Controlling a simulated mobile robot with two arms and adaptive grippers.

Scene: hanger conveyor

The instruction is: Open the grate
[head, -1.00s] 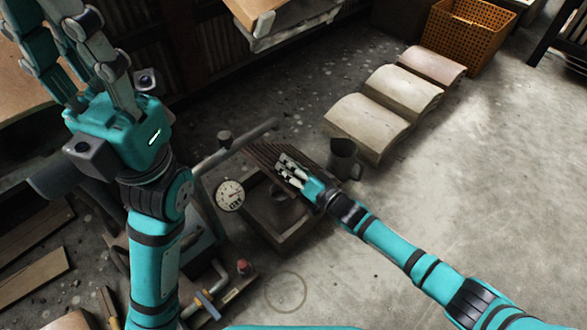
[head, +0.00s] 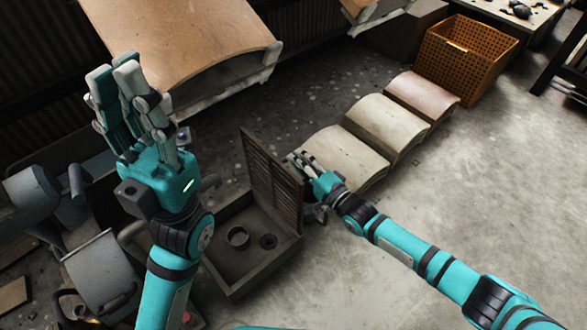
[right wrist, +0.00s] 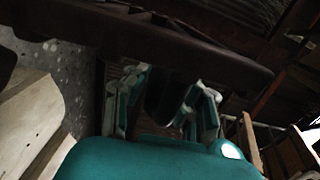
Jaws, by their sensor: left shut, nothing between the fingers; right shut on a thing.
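The grate (head: 268,180) is a brown slatted panel. In the head view it stands up steeply along the right side of a square grey box (head: 232,288), whose inside shows open. My right gripper (head: 297,160) is shut on the grate's right edge near its upper part; the exact contact is partly hidden by the fingers. In the right wrist view, a dark bar of the grate (right wrist: 215,65) crosses in front of the fingers (right wrist: 163,95). My left gripper (head: 115,72) is shut and empty, raised at the left, away from the grate.
Inside the box are a round ring (head: 238,237) and a dark hole (head: 268,242). Several curved boards (head: 345,155) lie to the right, close to my right gripper. An orange crate (head: 465,60) stands at the back right. A large curved panel (head: 190,40) hangs at the top. The right floor is clear.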

